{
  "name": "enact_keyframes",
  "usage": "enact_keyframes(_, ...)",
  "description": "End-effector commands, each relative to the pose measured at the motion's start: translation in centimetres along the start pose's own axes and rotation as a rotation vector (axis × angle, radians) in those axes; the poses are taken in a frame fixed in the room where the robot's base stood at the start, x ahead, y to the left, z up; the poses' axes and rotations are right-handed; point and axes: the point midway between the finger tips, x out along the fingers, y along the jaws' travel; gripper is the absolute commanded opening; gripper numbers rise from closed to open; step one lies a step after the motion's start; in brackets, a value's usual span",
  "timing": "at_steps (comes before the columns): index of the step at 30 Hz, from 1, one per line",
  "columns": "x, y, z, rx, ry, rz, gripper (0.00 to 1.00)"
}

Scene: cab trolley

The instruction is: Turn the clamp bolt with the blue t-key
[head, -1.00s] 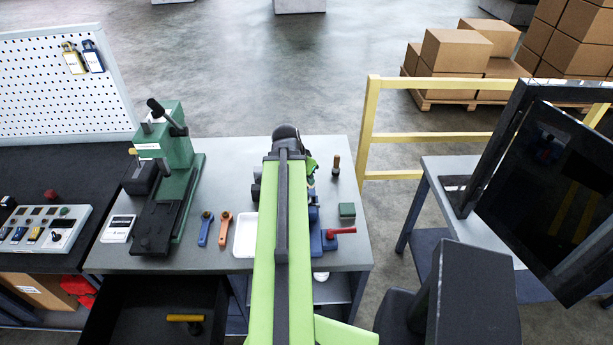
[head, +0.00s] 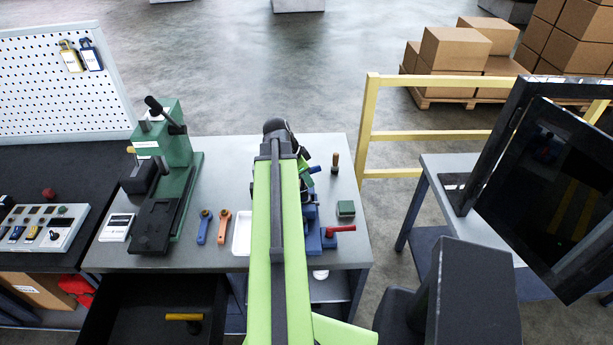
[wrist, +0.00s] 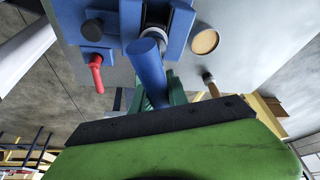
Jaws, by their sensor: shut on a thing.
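The blue t-key shows in the wrist view as a thick blue bar (wrist: 150,70) in the middle, and in the head view as a small blue end (head: 315,169) beside my arm. My gripper (head: 304,172) is shut on it; the fingers are mostly hidden by my arm and the key. The blue clamp block (wrist: 122,20) stands on the bench, with a round grey and black part (wrist: 155,18) close behind the key's end. Whether the key sits on the clamp bolt cannot be told. A red handle (wrist: 95,70) sits on the clamp's side and also shows in the head view (head: 341,229).
A green press (head: 178,165) stands further left. A wood-handled tool (head: 335,163) and green block (head: 345,208) are right of the clamp. An open drawer (head: 150,315) is below.

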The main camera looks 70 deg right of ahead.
Motion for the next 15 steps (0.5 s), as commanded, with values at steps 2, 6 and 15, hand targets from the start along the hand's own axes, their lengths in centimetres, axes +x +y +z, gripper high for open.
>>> enact_keyframes(2,0.01,-0.25,-0.08,0.112,0.002,0.048,0.00)
enact_keyframes(6,0.00,0.15,-0.03,0.318,0.002,0.133,0.00)
enact_keyframes(15,-0.04,0.53,0.05,0.371,0.002,0.154,0.00)
